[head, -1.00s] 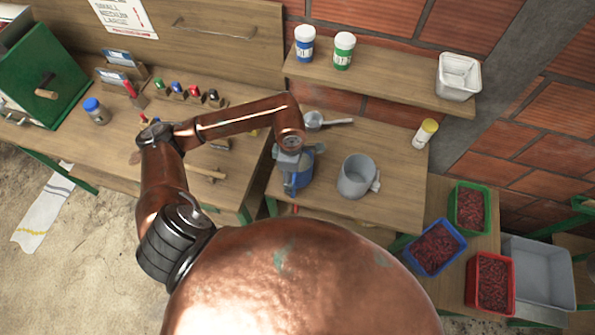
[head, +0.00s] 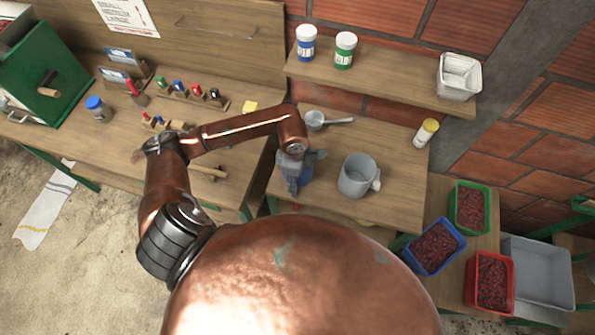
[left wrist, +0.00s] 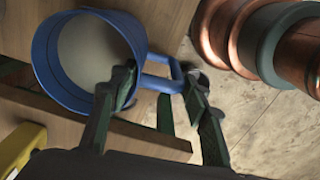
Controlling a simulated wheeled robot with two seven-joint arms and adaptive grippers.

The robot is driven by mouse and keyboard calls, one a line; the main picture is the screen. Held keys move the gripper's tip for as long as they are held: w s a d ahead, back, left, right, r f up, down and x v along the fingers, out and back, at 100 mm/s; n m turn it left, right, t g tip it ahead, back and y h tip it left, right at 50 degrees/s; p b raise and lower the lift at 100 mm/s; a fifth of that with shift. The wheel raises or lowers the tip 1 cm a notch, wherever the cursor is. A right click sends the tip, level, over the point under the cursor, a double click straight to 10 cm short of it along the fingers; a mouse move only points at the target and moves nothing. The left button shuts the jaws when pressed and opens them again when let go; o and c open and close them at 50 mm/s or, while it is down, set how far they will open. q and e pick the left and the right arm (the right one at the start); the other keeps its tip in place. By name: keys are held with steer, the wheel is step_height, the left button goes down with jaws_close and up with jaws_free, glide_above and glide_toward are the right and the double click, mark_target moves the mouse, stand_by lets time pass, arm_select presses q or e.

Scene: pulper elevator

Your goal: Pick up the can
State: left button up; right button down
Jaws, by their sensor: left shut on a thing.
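A blue can (left wrist: 61,87) with an open top and a side handle (left wrist: 163,81) fills the upper left of the left wrist view. In the head view, the blue can (head: 307,173) is mostly hidden under my left gripper (head: 293,182), near the table's left edge. In the left wrist view my left gripper (left wrist: 158,90) is shut on the handle. I cannot tell whether the can touches the table. A grey can (head: 356,178) with a handle stands upright just right of it. My right gripper is not in view.
A small pan (head: 315,121) and a yellow-lidded jar (head: 426,133) stand behind on the same table. A shelf (head: 390,85) hangs above. Blue (head: 437,272), green (head: 487,215) and red (head: 513,287) crates of red beans are at right. A gap separates the left workbench (head: 120,160).

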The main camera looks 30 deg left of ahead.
arm_select(q)
jaws_close()
steer(key=shift+w+r, duration=0.1)
stand_by(0.4)
